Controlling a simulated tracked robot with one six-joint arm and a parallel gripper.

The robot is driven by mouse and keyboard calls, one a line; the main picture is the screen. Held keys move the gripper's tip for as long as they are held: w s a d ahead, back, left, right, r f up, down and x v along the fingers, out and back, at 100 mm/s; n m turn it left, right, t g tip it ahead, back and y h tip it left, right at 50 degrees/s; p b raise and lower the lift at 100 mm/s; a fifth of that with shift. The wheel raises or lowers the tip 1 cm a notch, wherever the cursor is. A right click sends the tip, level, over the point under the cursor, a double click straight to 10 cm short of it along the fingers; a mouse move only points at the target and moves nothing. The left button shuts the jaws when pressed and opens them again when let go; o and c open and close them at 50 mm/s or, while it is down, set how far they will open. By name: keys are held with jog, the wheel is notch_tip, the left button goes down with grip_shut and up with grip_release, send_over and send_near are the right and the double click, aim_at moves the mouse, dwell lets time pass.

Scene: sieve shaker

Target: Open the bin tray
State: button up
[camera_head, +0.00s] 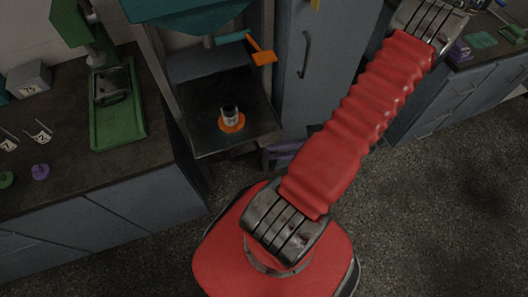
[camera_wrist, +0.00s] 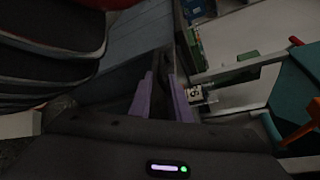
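I cannot tell for sure which part is the bin tray. In the head view, a dark shelf-like tray (camera_head: 205,143) sits under the teal machine and bears a small bottle (camera_head: 229,113) on an orange disc (camera_head: 231,124). Low at its right is a purple part (camera_head: 284,150), partly hidden by my red arm. In the wrist view, the two purple fingers of my gripper (camera_wrist: 161,76) stand apart with a dark gap between them, and I see nothing held. The labelled bottle (camera_wrist: 194,95) shows just right of the fingers. My gripper cannot be made out in the head view.
A teal machine (camera_head: 190,15) with an orange lever (camera_head: 264,57) hangs above the tray. A grey-blue cabinet door (camera_head: 315,65) with a handle stands at its right. A left counter (camera_head: 65,175) bears a green stand (camera_head: 118,125). Speckled floor (camera_head: 450,200) is clear at right.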

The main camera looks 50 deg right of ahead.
jog(key=shift+v, duration=1.65)
